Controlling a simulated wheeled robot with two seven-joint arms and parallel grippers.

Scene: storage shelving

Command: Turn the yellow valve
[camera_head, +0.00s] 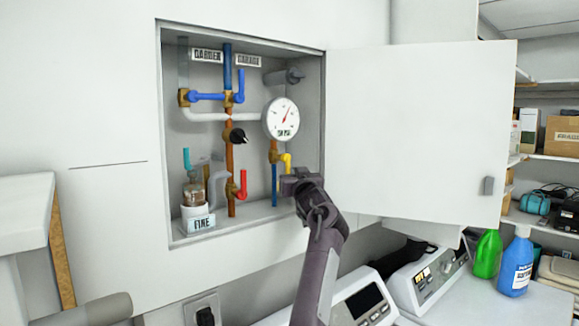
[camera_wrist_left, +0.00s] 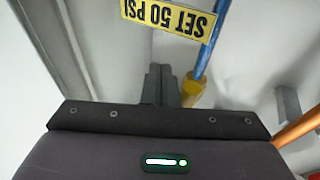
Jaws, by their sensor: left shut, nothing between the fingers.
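The yellow valve (camera_head: 287,160) is a small bent handle on a brass fitting, low at the right inside the open wall cabinet, below the round gauge (camera_head: 281,118). My left gripper (camera_head: 290,182) is just below and beside it, and partly hides the area there. In the left wrist view the shut, empty fingers (camera_wrist_left: 161,84) stand close to the left of a yellow part (camera_wrist_left: 194,92) on a blue pipe (camera_wrist_left: 212,45). I cannot tell whether they touch it. My right gripper is not in view.
The cabinet's door (camera_head: 415,130) is swung open to the right. A yellow label (camera_wrist_left: 170,15) shows upside down in the wrist view.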

